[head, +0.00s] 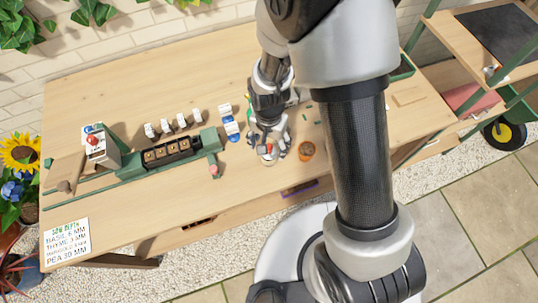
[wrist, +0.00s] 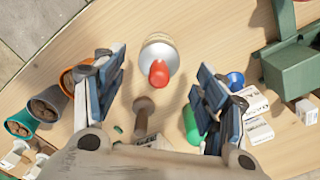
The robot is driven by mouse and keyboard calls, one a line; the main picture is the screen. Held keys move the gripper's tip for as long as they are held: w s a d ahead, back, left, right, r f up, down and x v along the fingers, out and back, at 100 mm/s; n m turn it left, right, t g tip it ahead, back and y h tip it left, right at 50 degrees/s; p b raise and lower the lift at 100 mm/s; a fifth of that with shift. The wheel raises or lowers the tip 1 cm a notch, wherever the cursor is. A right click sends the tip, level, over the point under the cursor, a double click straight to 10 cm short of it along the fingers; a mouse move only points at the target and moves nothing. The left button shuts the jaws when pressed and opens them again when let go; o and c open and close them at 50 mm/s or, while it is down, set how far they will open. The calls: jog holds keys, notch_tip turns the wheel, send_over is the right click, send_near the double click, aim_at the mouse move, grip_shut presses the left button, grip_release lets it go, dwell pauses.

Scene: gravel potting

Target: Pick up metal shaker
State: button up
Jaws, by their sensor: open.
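The metal shaker (wrist: 158,52) has a pale silvery body and a red tip, and it stands on the wooden bench. In the wrist view it lies ahead of the gap between my fingertips, a little toward the top of the picture. In the head view the shaker (head: 268,156) shows small, close to my fingers and partly hidden. My gripper (wrist: 160,75) is open and empty, with one finger on each side of the shaker's line and no contact visible. It is also low over the bench in the head view (head: 269,143).
An orange pot (head: 306,150) stands close to the right of my gripper. A wooden-handled tool (wrist: 143,115) lies between my fingers, nearer the palm. A green holder with a dark tray (head: 172,152) and several white packets (head: 181,120) are to the left. Bare bench lies in front.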

notch_tip(320, 180, down, 6)
jog(key=shift+s+r+b, duration=0.1)
jog(key=shift+r+b, duration=0.05)
jog(key=shift+b, duration=0.95)
jog(key=shift+r, duration=0.1)
jog(key=c, duration=1.2)
